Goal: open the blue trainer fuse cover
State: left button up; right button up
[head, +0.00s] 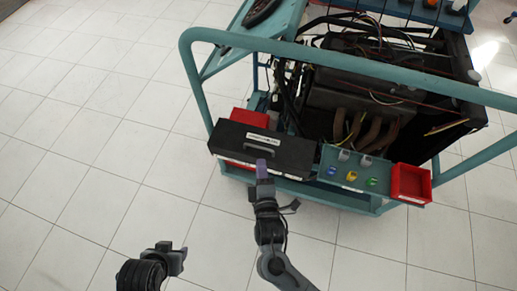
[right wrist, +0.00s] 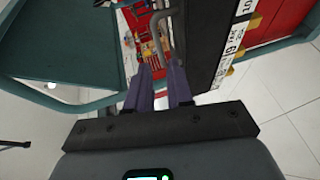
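The blue trainer (head: 197,92) stands at the upper right in the head view. Its long black fuse cover (head: 235,137) lies along the front left edge, with a grey handle and a white label. My right gripper (head: 262,167) is at the cover's front side, near the handle. In the right wrist view, its two purple fingers (right wrist: 161,84) are apart. The grey handle (right wrist: 159,34) reaches down toward the gap between them; I cannot tell if they touch. My left gripper (head: 174,258) is low over the floor, away from the trainer; its fingers are unclear.
Red bins (head: 410,183) sit at the trainer's front right and beside the cover. A panel (head: 345,178) with blue, yellow and green knobs is right of the cover. A teal rail (head: 330,53) crosses above the engine. Tiled floor is clear at left.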

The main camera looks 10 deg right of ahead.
aim_at(258, 147)
jog(key=w+b, duration=0.1)
jog(key=w, duration=0.1)
jog(key=w+f+b, duration=0.1)
jog(key=w, duration=0.2)
jog(key=w+b, duration=0.1)
jog(key=w, duration=0.1)
jog(key=shift+w+d+f+b, duration=0.1)
jog(key=shift+w+f+b, duration=0.15)
jog(key=shift+w+b, duration=0.05)
jog(key=shift+w, duration=0.65)
grip_shut()
